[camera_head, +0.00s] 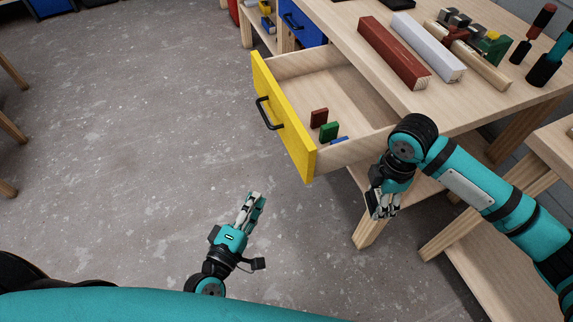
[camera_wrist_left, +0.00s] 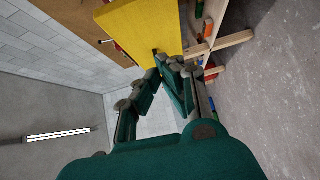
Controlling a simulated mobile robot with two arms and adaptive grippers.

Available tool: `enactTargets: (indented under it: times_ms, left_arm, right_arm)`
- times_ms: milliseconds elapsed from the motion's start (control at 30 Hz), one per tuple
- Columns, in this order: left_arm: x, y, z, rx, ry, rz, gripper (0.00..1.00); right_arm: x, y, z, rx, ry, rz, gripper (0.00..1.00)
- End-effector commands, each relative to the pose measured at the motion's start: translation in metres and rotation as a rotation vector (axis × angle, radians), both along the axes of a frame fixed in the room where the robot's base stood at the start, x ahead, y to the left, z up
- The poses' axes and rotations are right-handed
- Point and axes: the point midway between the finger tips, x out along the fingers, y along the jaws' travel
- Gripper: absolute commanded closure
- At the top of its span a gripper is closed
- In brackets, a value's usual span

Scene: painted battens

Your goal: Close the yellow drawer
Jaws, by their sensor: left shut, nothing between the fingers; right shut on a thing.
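The yellow drawer (camera_head: 288,122) stands pulled well out of the wooden workbench (camera_head: 440,112). Its yellow front has a black handle (camera_head: 266,113). The yellow front also shows at the top of the left wrist view (camera_wrist_left: 146,28). My left gripper (camera_head: 254,203) is shut and empty, below the drawer front in the head view and apart from it. My right gripper (camera_head: 384,208) points down beside the right side of the drawer, near a bench leg. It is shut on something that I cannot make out.
A red block (camera_head: 319,117), a green block (camera_head: 329,131) and a blue block (camera_head: 339,140) lie in the drawer. A red batten (camera_head: 393,52) and a white batten (camera_head: 428,46) lie on the benchtop. A blue drawer (camera_head: 303,27) is behind. The floor at left is clear.

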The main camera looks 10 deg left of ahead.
Motion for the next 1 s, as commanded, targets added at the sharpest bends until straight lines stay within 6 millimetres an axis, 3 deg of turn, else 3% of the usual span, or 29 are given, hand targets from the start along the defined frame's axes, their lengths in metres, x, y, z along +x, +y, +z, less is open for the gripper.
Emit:
enactTargets:
  times_ms: [267,633,800,1000]
  left_arm:
    - [0.027,-0.005,0.013,-0.043,-0.018,0.008,1.0]
    - [0.103,-0.02,0.012,-0.039,-0.017,0.007,1.0]
    - [0.115,-0.042,0.011,-0.039,-0.014,0.006,1.0]
    - [0.121,-0.052,0.01,-0.036,-0.013,0.006,1.0]
  right_arm:
    - [0.001,0.001,0.001,-0.002,0.002,0.04,0.74]
    - [0.0,0.001,0.008,-0.002,0.002,0.039,0.74]
    - [0.0,0.001,0.011,-0.002,0.002,0.038,0.74]
    - [0.0,0.001,0.012,-0.002,0.002,0.038,0.74]
